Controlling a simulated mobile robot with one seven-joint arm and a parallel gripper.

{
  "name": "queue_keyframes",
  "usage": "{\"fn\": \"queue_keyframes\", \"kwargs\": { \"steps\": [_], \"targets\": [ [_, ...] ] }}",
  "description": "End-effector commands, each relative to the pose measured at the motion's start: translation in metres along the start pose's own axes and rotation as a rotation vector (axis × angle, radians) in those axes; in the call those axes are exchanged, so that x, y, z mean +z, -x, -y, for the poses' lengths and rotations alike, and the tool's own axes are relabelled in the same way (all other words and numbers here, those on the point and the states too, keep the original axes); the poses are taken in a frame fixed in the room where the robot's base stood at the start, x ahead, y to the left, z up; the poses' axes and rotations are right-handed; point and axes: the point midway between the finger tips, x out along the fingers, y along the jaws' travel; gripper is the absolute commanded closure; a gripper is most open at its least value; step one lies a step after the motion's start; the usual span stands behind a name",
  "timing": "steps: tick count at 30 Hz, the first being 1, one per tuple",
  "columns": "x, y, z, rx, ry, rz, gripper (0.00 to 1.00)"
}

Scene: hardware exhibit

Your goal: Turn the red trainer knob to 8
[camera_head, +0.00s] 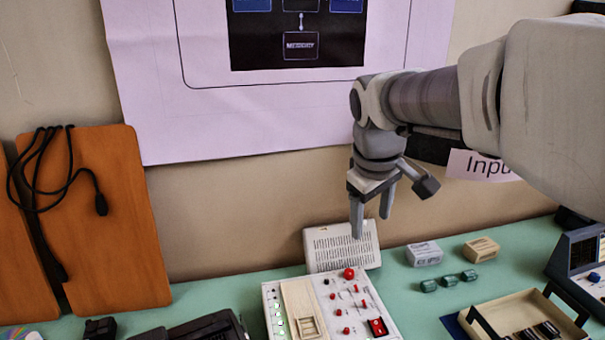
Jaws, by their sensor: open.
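The trainer (375,311) is a white box with a beige panel, green lights and several red knobs and buttons on its top, at the bottom centre of the head view. The largest red knob (349,273) sits near its back edge. I cannot read any number or pointer on it. My gripper (371,227) points down above and behind the trainer, in front of a beige vented box (322,248). Its fingers are apart with nothing between them, and it does not touch the red knob.
Two small boxes (424,253) (481,249) and dark green cylinders (448,281) lie right of the trainer. A beige tray (497,307) holds dark parts at the lower right. A blue device (583,256) stands at the right edge. Black equipment (205,328) is at the lower left.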

Motion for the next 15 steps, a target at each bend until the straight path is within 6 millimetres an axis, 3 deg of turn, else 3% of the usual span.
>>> {"fn": "queue_keyframes", "kwargs": {
  "steps": [6,15],
  "targets": [
    [-0.052,-0.046,-0.028,-0.045,0.189,0.054,0.32],
    [-0.107,-0.126,-0.059,-0.133,0.417,0.088,0.32]
  ]
}}
